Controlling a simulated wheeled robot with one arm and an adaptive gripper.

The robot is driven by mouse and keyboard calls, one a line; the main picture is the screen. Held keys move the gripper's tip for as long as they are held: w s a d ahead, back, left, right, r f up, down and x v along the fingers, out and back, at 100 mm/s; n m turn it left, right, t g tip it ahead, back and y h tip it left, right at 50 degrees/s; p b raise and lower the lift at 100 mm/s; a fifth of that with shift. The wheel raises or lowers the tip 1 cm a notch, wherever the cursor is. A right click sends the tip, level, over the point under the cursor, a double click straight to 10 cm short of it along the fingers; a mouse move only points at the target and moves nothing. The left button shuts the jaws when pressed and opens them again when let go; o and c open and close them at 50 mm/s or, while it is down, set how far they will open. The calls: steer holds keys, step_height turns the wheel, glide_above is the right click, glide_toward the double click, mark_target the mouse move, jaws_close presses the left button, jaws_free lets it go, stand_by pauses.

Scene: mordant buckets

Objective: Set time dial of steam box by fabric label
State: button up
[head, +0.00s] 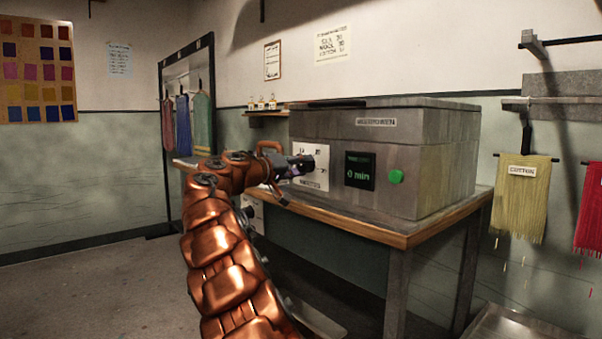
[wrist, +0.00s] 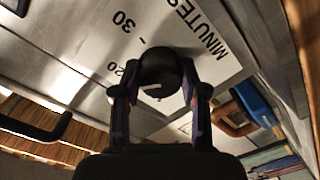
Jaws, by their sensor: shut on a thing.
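The steam box (head: 450,140) is a large grey box on a wooden-topped bench. Its display (head: 360,171) reads 0 min, beside a green button (head: 397,176). Its white dial plate (head: 312,165) is partly hidden by my arm; in the wrist view the plate (wrist: 125,42) shows "MINUTES", "30" and "20". My gripper (wrist: 160,92) is shut on the dark round dial knob (wrist: 160,66); it also shows at the plate in the head view (head: 292,170). The knob's pointer is not clear. A label (head: 376,122) on the box is too small to read surely.
A wall chart (head: 332,44) lists fabrics with numbers, not all legible. Yellowish fringed cloth (head: 524,205) hangs at right with a COTTON label (head: 522,170). Red cloth (head: 589,208) hangs beside it. The bench top (head: 400,238) has a narrow front edge. The floor at left is clear.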

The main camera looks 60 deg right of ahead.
stand_by(0.4)
steer(key=o, duration=1.1)
steer(key=shift+o, duration=0.2)
steer(key=shift+a, duration=0.15)
steer(key=v, duration=1.1)
steer(key=shift+w+a, duration=0.2)
steer(key=shift+a, duration=0.15)
steer(key=s+a+r+n+t+y+p, duration=0.15)
steer(key=s+a+r+y+p, duration=0.4)
steer(key=p, duration=0.85)
steer(key=s+a+f+n+y+p, duration=0.1)
steer(key=s+a+n+y+p, duration=0.2)
steer(key=s+a+p, duration=0.5)
steer(key=s+a+n+y+p, duration=0.3)
steer(key=s+a+p, duration=0.4)
steer(key=a, duration=1.1)
steer(key=s+a+f+n+t+y+p, duration=0.1)
steer(key=s+a+n+y+p, duration=0.3)
steer(key=s+a+p, duration=0.4)
steer(key=a+y+p, duration=0.1)
steer(key=a+p, duration=0.4)
steer(key=shift+s+a+f+y, duration=0.3)
steer(key=shift+a+f+y, duration=0.05)
steer(key=shift+a, duration=0.05)
